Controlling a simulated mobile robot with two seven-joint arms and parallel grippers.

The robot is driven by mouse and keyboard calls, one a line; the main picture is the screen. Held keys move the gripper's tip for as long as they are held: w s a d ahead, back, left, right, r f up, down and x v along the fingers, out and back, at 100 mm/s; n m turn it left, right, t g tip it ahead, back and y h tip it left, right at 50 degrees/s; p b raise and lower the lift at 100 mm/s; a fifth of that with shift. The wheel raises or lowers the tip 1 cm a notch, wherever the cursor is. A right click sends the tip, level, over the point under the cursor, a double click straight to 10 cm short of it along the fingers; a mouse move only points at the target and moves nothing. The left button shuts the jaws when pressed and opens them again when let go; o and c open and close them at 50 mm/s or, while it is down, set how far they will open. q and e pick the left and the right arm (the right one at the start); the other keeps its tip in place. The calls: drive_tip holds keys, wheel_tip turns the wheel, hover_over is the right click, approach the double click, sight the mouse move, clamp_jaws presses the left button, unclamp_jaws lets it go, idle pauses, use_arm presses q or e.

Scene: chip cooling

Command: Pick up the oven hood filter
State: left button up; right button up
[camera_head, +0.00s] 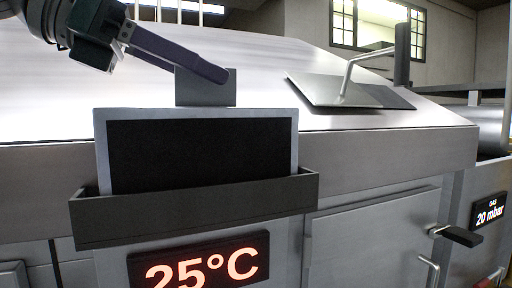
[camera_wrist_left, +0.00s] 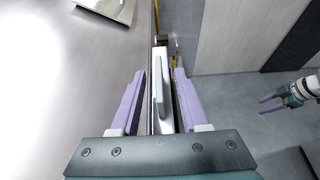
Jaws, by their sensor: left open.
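The oven hood filter (camera_head: 200,155), a black panel in a light grey frame, stands upright in a dark grey holder (camera_head: 195,212) on the front of the metal unit. A small grey plate (camera_head: 205,92) rises at its top edge. My left gripper (camera_head: 222,74) comes in from the left at this plate. In the left wrist view my left gripper (camera_wrist_left: 159,73) is open, its purple fingers on either side of a pale edge-on piece (camera_wrist_left: 161,85). Contact cannot be told. My right gripper (camera_wrist_left: 269,103) appears at the right, open and apart from the filter.
The sloping metal hood top (camera_head: 260,60) lies behind the filter. A lid with a bent handle (camera_head: 345,92) lies on it at right. A 25°C display (camera_head: 198,262) is below the holder. A black-gripped lever (camera_head: 458,236) sticks out at lower right.

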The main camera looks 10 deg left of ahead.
use_arm(q)
drive_tip(key=shift+w+d+f, duration=0.3)
drive_tip(key=shift+d, duration=0.1)
clamp_jaws()
drive_tip(key=shift+r, duration=0.1)
idle(1.1)
